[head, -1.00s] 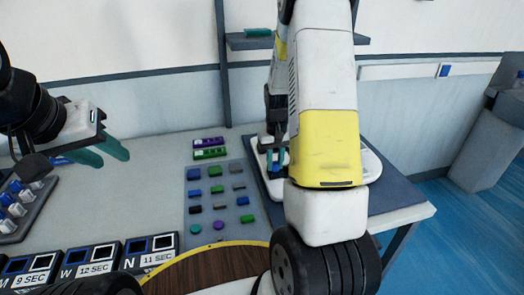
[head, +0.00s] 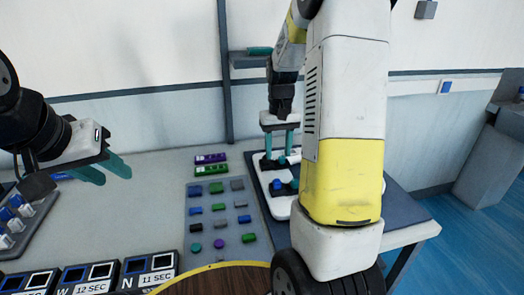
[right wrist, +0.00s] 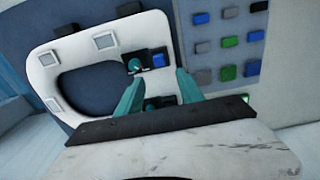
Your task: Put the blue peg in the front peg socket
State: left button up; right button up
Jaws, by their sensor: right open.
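The blue peg (head: 276,185) stands at the black front peg socket (head: 284,190) on a white, seat-shaped board. In the right wrist view, the blue peg (right wrist: 158,60) shows as a blue block in the black socket, beside a round teal knob (right wrist: 135,65). My right gripper (head: 278,154) is open and empty above the board, over the black rear socket (head: 268,162), apart from the blue peg. Its teal fingers (right wrist: 157,92) are spread in the wrist view. My left gripper (head: 106,170) is open and empty over the table at the left.
A grey panel (head: 207,220) with several coloured blocks lies left of the white board (head: 266,195). Purple and green strips (head: 211,164) lie behind it. Timer boxes (head: 88,275) line the front left. A shelf (head: 247,60) hangs on the wall behind the right arm.

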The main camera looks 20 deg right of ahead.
jog(key=s+a+r+t+y, duration=0.1)
jog(key=s+a+r+t, duration=0.2)
jog(key=s, duration=0.7)
jog(key=s+a+r+n+t+y, duration=0.1)
jog(key=s+a+r+t, duration=0.2)
jog(key=s+a+r, duration=0.5)
notch_tip(320, 180, up, 4)
jog(key=shift+s+a+f, duration=0.1)
jog(key=shift+s+a, duration=0.1)
jog(key=shift+s, duration=0.9)
